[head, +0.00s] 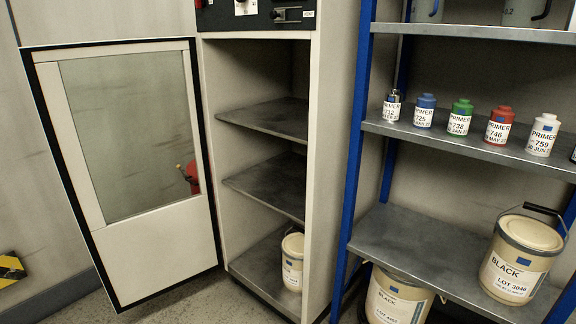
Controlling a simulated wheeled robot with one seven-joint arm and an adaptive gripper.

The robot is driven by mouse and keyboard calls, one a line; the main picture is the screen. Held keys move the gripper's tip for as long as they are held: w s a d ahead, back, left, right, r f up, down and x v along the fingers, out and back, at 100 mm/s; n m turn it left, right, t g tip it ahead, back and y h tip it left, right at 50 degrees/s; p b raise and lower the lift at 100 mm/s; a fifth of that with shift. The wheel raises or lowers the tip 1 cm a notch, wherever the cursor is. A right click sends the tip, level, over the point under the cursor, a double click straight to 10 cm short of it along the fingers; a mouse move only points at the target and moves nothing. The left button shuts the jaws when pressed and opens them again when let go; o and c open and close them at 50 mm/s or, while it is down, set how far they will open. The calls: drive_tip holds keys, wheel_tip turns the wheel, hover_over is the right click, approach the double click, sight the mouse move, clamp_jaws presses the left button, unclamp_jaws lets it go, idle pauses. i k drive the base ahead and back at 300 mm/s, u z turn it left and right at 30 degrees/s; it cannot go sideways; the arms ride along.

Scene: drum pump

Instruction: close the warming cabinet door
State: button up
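The warming cabinet (313,160) stands at the middle of the head view with its front open. Its door (155,245), a pale panel with a large window and a dark edge seal, is swung wide open to the left on the cabinet's left side. Inside are grey shelves (265,185). A pale can (292,265) with a white label stands on the cabinet's bottom, partly hidden by the right wall. A control panel (255,12) with a knob and a switch sits above the opening. My gripper is not in view.
A blue-framed shelf rack (354,150) stands close at the right, holding several primer bottles (461,117) and a pail marked BLACK (520,258). Another pail (393,298) sits below. A yellow-black striped marking (11,269) shows at far left. Some bare floor (185,305) lies before the cabinet.

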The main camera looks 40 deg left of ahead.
sight(139, 258)
drive_tip(key=z, duration=0.85)
drive_tip(key=i, duration=0.7)
drive_tip(key=u, duration=2.5)
